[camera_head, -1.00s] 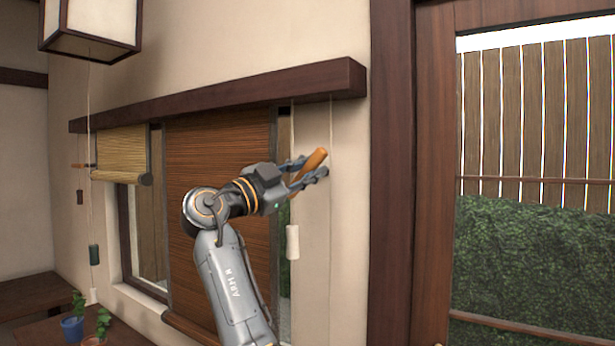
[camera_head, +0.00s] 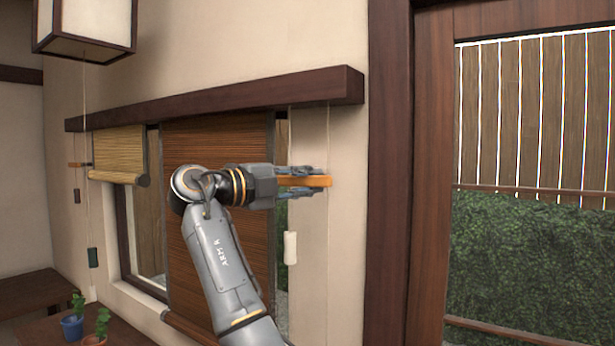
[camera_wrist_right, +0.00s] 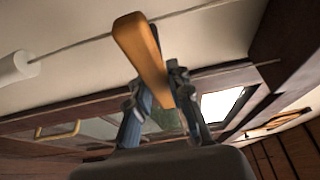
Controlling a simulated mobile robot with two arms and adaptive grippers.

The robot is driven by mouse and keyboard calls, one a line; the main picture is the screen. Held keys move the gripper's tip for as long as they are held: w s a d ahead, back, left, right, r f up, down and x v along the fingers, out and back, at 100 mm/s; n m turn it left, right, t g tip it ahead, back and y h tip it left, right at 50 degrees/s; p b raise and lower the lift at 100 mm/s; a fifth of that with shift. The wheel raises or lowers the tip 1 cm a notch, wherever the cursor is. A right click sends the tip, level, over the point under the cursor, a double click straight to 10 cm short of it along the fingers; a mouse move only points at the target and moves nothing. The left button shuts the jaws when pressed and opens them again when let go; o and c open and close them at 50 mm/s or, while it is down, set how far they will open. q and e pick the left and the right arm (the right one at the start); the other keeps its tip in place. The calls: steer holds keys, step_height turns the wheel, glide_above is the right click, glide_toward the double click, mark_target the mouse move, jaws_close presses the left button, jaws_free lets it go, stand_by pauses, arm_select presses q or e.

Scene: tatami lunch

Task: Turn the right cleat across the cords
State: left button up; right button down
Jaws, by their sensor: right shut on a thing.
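The right cleat (camera_head: 320,181), an orange wooden bar, lies about level in the head view, its tip at the line of the right-hand cord (camera_head: 328,140). The left-hand cord (camera_head: 291,135) runs down behind my right gripper (camera_head: 318,182) to a white cord weight (camera_head: 290,248). That gripper is shut on the cleat, its fingers above and below it. In the right wrist view the cleat (camera_wrist_right: 142,50) stands out between the fingers (camera_wrist_right: 160,100), with a cord crossing near its end and the white weight (camera_wrist_right: 18,68) at left. My left gripper is out of view.
A dark brown blind (camera_head: 215,140) hangs behind my arm under a wooden rail (camera_head: 230,98). A yellow blind (camera_head: 118,153) and the left cleat (camera_head: 78,165) are further left. Potted plants (camera_head: 72,325) stand at lower left. A wooden post (camera_head: 388,180) borders the wall at right.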

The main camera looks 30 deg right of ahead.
steer(key=shift+f+m, duration=0.15)
steer(key=shift+m, duration=0.15)
stand_by(0.4)
steer(key=c, duration=1.2)
jaws_free()
steer(key=a, duration=1.2)
